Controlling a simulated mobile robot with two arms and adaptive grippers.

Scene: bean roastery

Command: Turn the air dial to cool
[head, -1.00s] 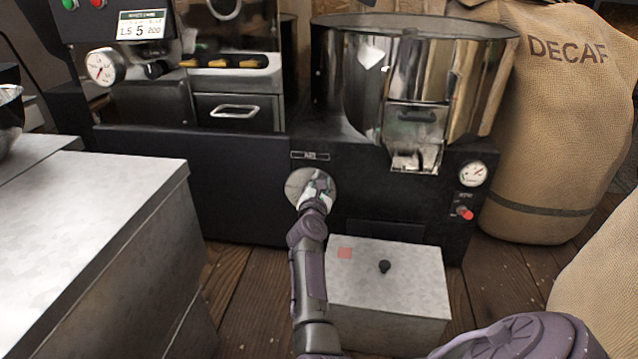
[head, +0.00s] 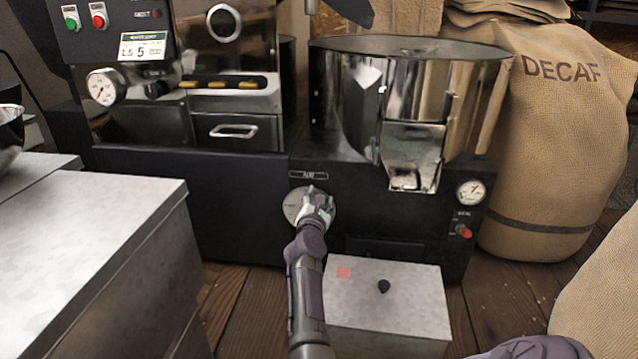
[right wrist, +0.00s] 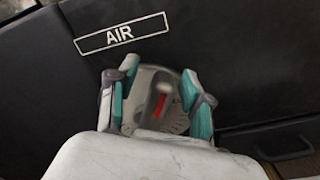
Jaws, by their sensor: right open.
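The air dial (head: 295,207) is a round grey plate on the black front of the roaster, below a label reading AIR (head: 309,175). In the right wrist view the dial plate (right wrist: 172,122) carries a knob with a red mark (right wrist: 160,105). My right gripper (head: 320,198) is in front of the dial. In the right wrist view its open fingers (right wrist: 160,88) stand on either side of the knob. I cannot tell whether they touch it. The dial's position words are hidden or too small to read. My left gripper is not in view.
A grey metal box with a black knob (head: 400,290) stands on the floor below. A steel-topped counter (head: 80,215) is at left. The cooling drum with its chute (head: 413,165) is above right. A DECAF sack (head: 550,150) stands at right.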

